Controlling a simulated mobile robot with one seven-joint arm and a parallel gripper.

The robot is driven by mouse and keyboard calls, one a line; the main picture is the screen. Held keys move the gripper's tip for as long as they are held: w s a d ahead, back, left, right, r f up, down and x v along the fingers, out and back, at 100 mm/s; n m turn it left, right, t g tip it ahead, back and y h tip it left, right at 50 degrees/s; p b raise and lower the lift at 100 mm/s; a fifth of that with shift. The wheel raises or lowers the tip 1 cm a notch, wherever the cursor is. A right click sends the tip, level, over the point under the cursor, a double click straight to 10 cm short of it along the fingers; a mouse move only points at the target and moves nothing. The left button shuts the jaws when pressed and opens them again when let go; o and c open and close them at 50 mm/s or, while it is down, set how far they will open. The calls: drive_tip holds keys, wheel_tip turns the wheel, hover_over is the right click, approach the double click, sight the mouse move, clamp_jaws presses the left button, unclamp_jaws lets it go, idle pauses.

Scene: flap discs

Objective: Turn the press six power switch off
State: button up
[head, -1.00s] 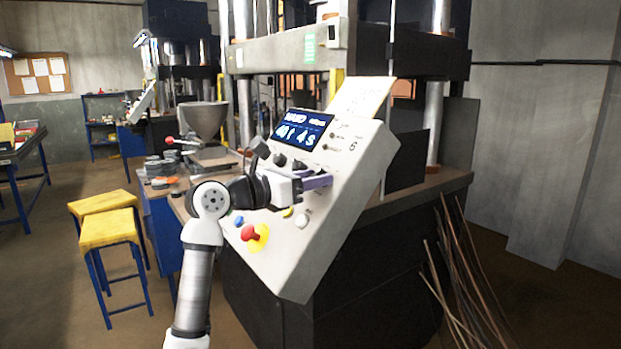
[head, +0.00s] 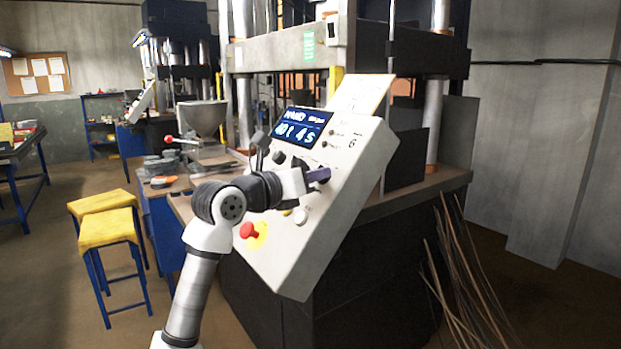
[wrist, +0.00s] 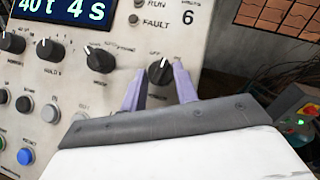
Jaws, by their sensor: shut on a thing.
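The press six control panel (head: 350,165) is a sloped pale box marked 6. Its power switch (wrist: 160,71) is a black rotary knob with a white mark, under an OFF label, at the panel's right side in the wrist view. My gripper (wrist: 159,67) has its two purple fingers on either side of this knob and is shut on it. The mark points roughly upward, but its exact setting is hard to read. In the head view my gripper (head: 318,175) is at the panel face and hides the knob.
The panel's display (head: 301,129) is lit. Other black knobs (wrist: 99,58) sit left of my fingers. A red emergency button (head: 247,230) on yellow and a white button (head: 301,216) are lower on the panel. Yellow stools (head: 107,226) stand at left.

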drive_tip(key=n+y, duration=0.1)
drive_tip(key=n, duration=0.1)
drive_tip(key=n+t+y, duration=0.1)
drive_tip(key=n, duration=0.1)
drive_tip(key=n+y, duration=0.1)
drive_tip(key=y, duration=0.1)
drive_tip(key=shift+s+d+r+n+t+b, duration=0.2)
drive_tip(key=shift+d+n+t+b, duration=0.1)
drive_tip(key=shift+n+b, duration=0.1)
drive_tip(key=shift+d+n+y+b, duration=0.1)
drive_tip(key=shift+n+y+b, duration=0.4)
drive_tip(key=shift+n+y, duration=1.2)
drive_tip(key=shift+r+n+h, duration=0.1)
drive_tip(key=shift+n+h, duration=0.2)
drive_tip(key=shift+n, duration=0.3)
drive_tip(key=o, duration=1)
drive_tip(key=shift+c, duration=0.2)
drive_tip(key=b+v, duration=0.4)
drive_tip(key=v, duration=0.9)
drive_tip(key=shift+s+r, duration=0.25)
drive_tip(key=shift+s, duration=0.1)
